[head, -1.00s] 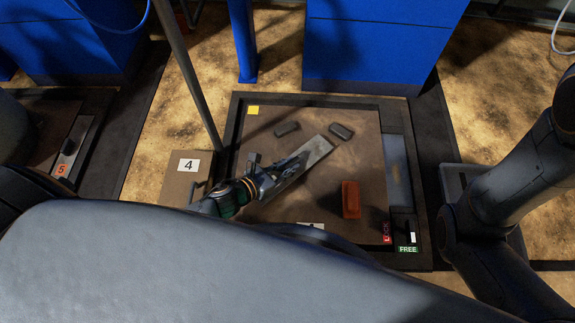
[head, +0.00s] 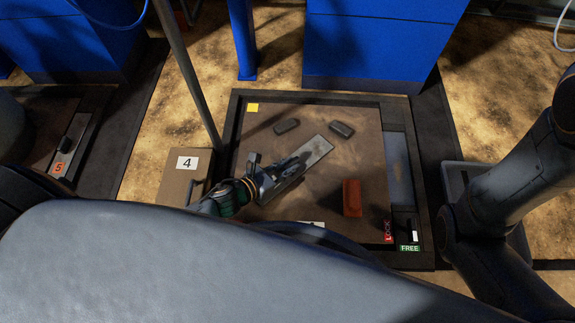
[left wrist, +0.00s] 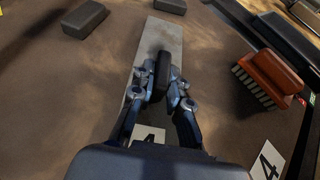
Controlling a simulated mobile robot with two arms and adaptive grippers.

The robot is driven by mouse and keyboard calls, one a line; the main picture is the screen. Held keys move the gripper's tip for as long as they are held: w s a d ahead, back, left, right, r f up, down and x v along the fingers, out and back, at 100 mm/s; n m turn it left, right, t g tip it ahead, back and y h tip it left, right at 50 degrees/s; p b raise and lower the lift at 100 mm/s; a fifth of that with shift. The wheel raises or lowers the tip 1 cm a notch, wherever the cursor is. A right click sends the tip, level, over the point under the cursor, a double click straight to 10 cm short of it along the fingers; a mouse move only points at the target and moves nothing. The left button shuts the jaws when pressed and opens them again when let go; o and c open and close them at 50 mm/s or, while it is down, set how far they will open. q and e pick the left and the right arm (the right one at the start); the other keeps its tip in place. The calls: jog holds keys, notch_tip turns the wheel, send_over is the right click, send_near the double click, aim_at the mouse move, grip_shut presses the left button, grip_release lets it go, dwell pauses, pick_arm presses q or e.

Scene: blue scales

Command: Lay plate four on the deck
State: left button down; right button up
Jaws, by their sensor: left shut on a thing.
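Plate four (head: 310,160) is a long grey metal strip with a dark upright handle (left wrist: 162,75) and a white tag reading 4 near my fingers in the left wrist view. My left gripper (head: 268,184) is shut on that handle; the fingers (left wrist: 161,88) stand on both sides of it. The plate lies slantwise over the brown deck (head: 285,150), its far end between two dark blocks (head: 287,126) (head: 342,130). I cannot tell whether it touches the deck. My near arm hides part of the plate. My right gripper is out of view.
A red brush (head: 352,198) lies right of the plate. A lever (head: 414,232) sits at the LOCK and FREE labels. A box marked 4 (head: 186,176) stands left, beside a slanting pole (head: 190,75). A yellow square (head: 252,107) marks the far left corner.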

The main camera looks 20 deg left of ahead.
pick_arm(q)
jog(key=shift+f, duration=0.2)
jog(key=c, duration=1.2)
grip_release()
jog(key=shift+s, duration=0.1)
jog(key=v, duration=1.2)
